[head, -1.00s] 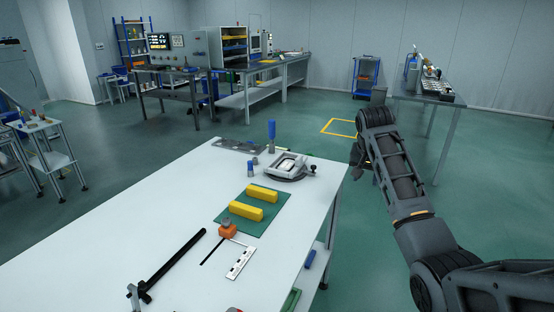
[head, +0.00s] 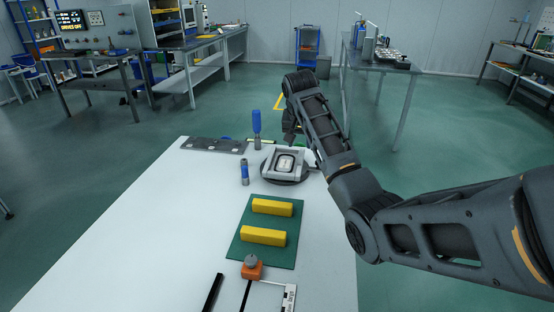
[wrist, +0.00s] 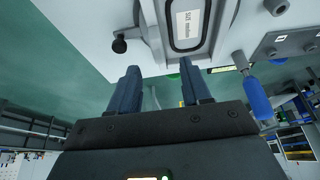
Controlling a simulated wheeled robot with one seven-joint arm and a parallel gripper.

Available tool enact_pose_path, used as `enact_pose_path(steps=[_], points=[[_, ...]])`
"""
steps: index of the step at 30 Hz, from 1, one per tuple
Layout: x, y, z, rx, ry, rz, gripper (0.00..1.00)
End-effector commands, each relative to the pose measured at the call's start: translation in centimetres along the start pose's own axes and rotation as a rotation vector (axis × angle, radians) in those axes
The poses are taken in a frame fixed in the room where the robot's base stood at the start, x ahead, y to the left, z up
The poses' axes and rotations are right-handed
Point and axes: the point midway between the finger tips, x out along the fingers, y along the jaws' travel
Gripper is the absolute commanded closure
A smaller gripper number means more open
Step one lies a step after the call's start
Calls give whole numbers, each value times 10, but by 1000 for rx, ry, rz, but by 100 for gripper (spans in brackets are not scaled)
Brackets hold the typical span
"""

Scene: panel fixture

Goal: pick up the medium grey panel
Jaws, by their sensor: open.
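The medium grey panel (head: 285,162) appears to be the rounded rectangular piece set in a light grey fixture (head: 273,172) on a dark round base at the table's far right. In the wrist view the panel (wrist: 186,42) has a dark rim and a white label that seems to read "SIZE medium". My gripper (wrist: 162,88) is open and empty, its two blue-grey fingers apart and short of the fixture in the picture. In the head view my gripper (head: 290,136) is just beyond the fixture, partly hidden by my arm.
On the white table (head: 130,240), a blue-handled tool (head: 257,125) and a small blue cylinder (head: 244,172) stand near the fixture. A grey plate (head: 213,145) lies at the far edge. Yellow bars (head: 263,236) lie on a green mat (head: 283,252). The table's left is clear.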

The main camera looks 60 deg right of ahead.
Motion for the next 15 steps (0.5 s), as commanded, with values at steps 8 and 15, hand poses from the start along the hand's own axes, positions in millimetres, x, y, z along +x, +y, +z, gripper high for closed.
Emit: enact_pose_path(steps=[8,15], points=[[28,2,1,0,-4,2,52],[62,3,3,0,-4,3,52]])
